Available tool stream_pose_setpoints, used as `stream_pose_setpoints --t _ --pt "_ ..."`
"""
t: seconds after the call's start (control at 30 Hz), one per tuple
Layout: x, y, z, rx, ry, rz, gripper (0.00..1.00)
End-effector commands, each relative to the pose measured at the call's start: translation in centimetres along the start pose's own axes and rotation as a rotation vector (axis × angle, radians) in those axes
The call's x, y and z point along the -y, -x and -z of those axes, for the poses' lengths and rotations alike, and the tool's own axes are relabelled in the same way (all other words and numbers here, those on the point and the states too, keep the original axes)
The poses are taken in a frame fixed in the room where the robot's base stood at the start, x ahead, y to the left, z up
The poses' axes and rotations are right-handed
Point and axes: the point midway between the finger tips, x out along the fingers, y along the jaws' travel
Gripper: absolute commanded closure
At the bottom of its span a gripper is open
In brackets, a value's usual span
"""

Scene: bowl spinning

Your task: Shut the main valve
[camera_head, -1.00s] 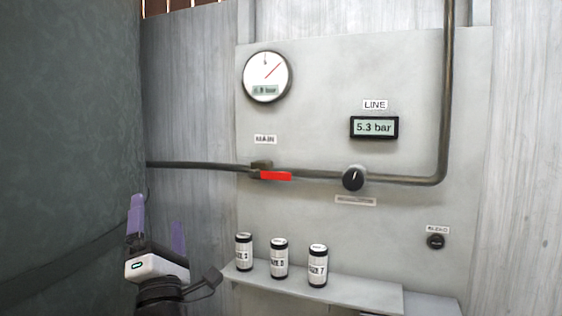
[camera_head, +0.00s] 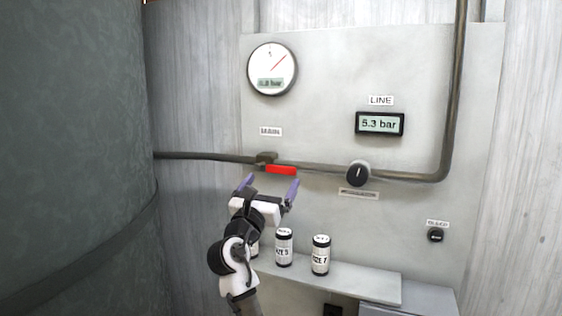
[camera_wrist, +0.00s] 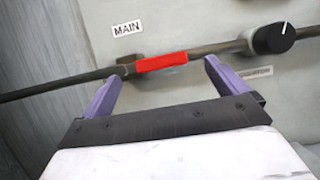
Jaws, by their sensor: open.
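The main valve's red lever (camera_head: 281,170) lies along the horizontal pipe, pointing right from the dark valve body (camera_head: 266,158), under the MAIN label (camera_head: 270,132). The lever also shows in the wrist view (camera_wrist: 161,62), in line with the pipe. My gripper (camera_head: 268,183) is open and empty, just below the lever in the head view. In the wrist view its purple fingers (camera_wrist: 160,82) are spread, with the lever beyond and between them. I see no contact with the lever. The LINE display (camera_head: 379,124) reads 5.3 bar.
A black knob (camera_head: 358,173) sits on the pipe to the right. Cans (camera_head: 284,247) stand on a shelf (camera_head: 350,282) below; one is mostly hidden by my arm. A round gauge (camera_head: 272,69) is above. A large dark cylinder (camera_head: 70,150) fills the left.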

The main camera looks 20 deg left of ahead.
Motion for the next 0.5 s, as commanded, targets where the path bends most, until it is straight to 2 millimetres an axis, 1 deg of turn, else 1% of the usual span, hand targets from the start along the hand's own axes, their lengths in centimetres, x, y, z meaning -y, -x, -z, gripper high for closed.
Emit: stream_pose_setpoints --t 0.03,0.2,0.33,0.5 --pt "0.0 -1.4 -0.4 0.000 0.001 0.001 0.02" --pt "0.0 -4.7 -0.4 0.000 -0.001 0.000 0.02" --pt "0.0 -6.5 -0.3 0.000 -0.001 0.000 0.02" --pt "0.0 -7.6 -0.1 0.001 -0.003 -0.001 0.02"
